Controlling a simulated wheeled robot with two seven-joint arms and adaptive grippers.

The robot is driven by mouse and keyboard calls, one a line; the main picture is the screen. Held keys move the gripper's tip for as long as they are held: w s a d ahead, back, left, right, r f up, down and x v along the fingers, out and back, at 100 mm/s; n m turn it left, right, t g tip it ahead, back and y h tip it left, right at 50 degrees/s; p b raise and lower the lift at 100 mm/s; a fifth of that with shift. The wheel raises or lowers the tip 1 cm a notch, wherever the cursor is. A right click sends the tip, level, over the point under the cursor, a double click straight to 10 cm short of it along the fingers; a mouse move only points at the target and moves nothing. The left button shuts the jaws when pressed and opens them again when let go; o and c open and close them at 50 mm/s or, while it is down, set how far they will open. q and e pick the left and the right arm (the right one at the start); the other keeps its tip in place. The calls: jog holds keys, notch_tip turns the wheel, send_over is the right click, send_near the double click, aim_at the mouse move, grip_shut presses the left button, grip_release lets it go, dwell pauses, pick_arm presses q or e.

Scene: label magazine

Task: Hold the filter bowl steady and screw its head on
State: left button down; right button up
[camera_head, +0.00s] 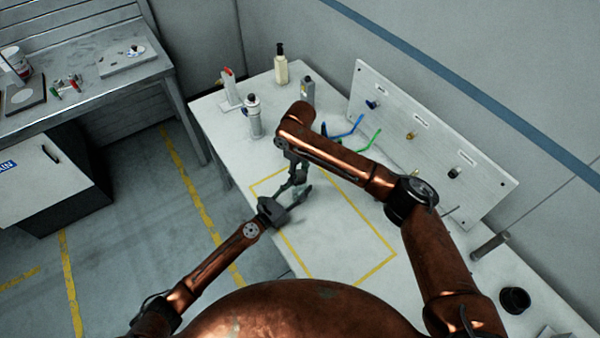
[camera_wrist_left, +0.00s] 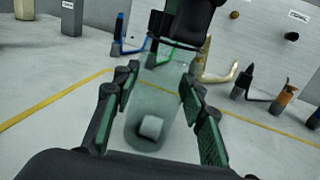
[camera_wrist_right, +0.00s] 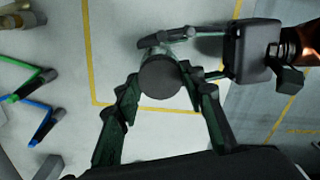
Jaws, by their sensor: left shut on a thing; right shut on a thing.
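The filter bowl (camera_wrist_left: 152,127) is a clear cup with a white piece inside, in the left wrist view. My left gripper (camera_wrist_left: 158,95) is shut on its sides; in the head view this gripper (camera_head: 291,200) is over the table. The head (camera_wrist_right: 161,78) is a dark round disc in the right wrist view. My right gripper (camera_wrist_right: 161,90) is shut on it, and also shows in the head view (camera_head: 298,178) close above my left gripper. The head covers most of the bowl from above. I cannot tell whether their threads meet.
A yellow outline (camera_head: 372,270) marks the table around my grippers. A black ring (camera_head: 514,300) lies at the right.

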pick_arm(q)
jog(key=shift+d, duration=0.15)
pick_arm(e)
jog(key=m, duration=0.3)
jog(key=shift+a, duration=0.1)
pick_arm(q)
jog(key=shift+s, duration=0.1)
pick_arm(e)
jog(key=o, duration=0.9)
jog(key=shift+w, duration=0.1)
jog(key=shift+c, duration=0.2)
jog(key=o, duration=0.5)
jog(key=shift+r, duration=0.15)
notch_tip(320, 180, up, 12)
pick_arm(q)
jog(key=c, duration=1.1)
grip_release()
jog(key=shift+c, duration=0.2)
